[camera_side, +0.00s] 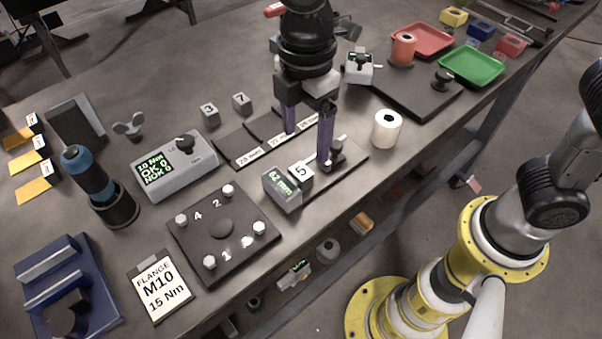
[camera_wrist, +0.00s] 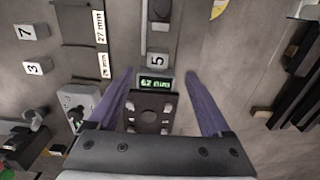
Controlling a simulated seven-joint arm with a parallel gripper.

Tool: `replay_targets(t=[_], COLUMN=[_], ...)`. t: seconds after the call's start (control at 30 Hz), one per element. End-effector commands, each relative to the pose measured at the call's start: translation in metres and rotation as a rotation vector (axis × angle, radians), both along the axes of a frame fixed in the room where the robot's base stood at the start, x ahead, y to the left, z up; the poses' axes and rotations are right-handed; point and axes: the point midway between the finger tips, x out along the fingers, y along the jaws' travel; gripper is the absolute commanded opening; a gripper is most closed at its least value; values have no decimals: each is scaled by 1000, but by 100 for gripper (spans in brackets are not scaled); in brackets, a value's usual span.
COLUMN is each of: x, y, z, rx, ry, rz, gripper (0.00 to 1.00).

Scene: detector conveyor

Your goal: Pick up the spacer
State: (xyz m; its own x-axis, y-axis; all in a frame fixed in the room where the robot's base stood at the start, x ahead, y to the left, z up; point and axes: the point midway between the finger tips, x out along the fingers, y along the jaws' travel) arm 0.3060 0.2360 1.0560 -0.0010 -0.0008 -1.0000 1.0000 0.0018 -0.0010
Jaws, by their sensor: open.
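A white cylinder with a dark hole in its top, which looks like a spacer (camera_side: 387,129), stands upright on the grey bench, right of my gripper. A salmon cylinder (camera_side: 403,48) with a similar hole stands farther back; I cannot tell for certain which one is the spacer. My gripper (camera_side: 307,148) is open, its purple fingers pointing down over the gauge, apart from both cylinders. In the wrist view my gripper (camera_wrist: 160,73) has nothing held between its fingers; the gauge display and the block marked 5 show there. I cannot make out either cylinder in that view.
The gauge (camera_side: 283,190) reads 62 mm beside the block marked 5 (camera_side: 300,172). Labelled slots (camera_side: 250,158) lie left of it. A dark flange plate (camera_side: 222,233) is in front. Red (camera_side: 428,38) and green (camera_side: 472,66) trays stand at the back right.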

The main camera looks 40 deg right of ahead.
Motion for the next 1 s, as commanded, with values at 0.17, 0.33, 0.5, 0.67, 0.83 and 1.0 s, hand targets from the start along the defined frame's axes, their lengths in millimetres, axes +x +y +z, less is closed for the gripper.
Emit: replay_targets(t=[0.17, 0.33, 0.5, 0.67, 0.83, 1.0], x=[0, 0, 2, 3, 4, 4], y=[0, 0, 4, 5, 6, 5], z=[-25, -35, -56, -77, -84, -84], rx=[-1, -1, -1, -1, 1, 1], ry=[1, 1, 2, 1, -1, -1], rz=[-1, -2, -2, -2, -2, -2], gripper=[82, 82, 82, 82, 82, 82])
